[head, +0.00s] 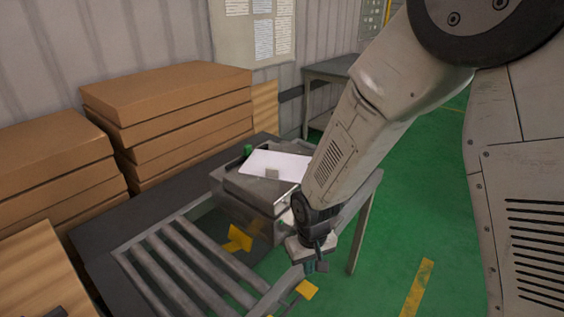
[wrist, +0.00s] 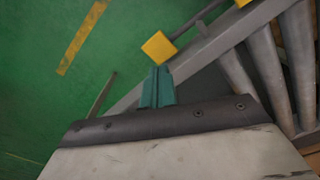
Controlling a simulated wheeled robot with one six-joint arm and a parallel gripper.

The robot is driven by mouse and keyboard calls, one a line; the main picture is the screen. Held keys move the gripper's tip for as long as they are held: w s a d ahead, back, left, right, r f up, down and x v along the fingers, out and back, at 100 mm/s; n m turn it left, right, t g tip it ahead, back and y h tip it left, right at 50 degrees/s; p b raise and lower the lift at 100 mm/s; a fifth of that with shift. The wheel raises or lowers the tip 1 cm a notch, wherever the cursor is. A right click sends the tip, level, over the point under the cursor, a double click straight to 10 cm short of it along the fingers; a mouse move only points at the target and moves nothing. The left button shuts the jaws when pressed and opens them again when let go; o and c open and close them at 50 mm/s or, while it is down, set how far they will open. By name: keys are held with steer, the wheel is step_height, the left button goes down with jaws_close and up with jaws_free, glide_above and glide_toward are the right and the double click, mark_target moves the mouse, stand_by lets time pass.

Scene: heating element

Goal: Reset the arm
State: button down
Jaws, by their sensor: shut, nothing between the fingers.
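My gripper (head: 318,266) hangs at the end of my arm in the head view, pointing down. It is beside the near edge of the roller conveyor, over the green floor. In the wrist view its teal fingers (wrist: 157,88) are together with nothing between them. A yellow block (wrist: 159,46) on the conveyor's edge shows just past the fingertips; I cannot tell whether they touch.
Cardboard boxes (head: 170,105) are stacked behind. A table (head: 335,70) stands at the back. Green floor (head: 420,190) is open on the right.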

steer(key=s+d+r+m, duration=0.1)
steer(key=s+d+r, duration=0.5)
steer(key=r, duration=0.3)
steer(key=s+d+r+m+t, duration=0.1)
steer(key=s+d+r+m, duration=0.1)
steer(key=s+d+r, duration=0.5)
steer(key=s+d+r+m, duration=0.1)
steer(key=s+d+r, duration=0.5)
steer(key=r, duration=0.7)
steer(key=shift+s+d, duration=0.25)
steer(key=shift+d, duration=0.65)
